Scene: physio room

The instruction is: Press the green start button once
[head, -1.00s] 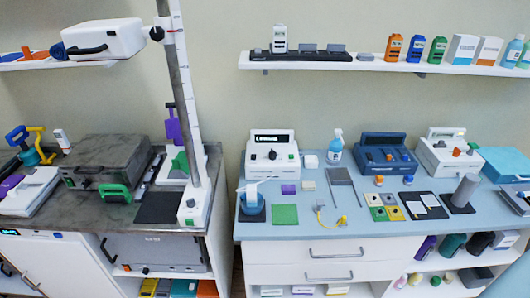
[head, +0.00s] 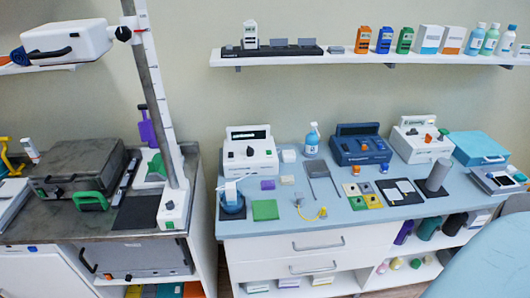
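I cannot make out a green start button for certain at this distance. Three control units stand on the blue counter (head: 285,228): a white one with a dark knob (head: 249,155), a dark blue one (head: 360,147) and a white one with an orange knob (head: 420,142). On the grey bench to the left stands a tall column with a white base (head: 173,212); small controls on this base are too small to read. Neither of my grippers is in view.
A wall shelf (head: 350,59) holds bottles and boxes. A grey case (head: 80,165) lies on the left bench. A large pale blue rounded surface (head: 490,262) fills the lower right corner.

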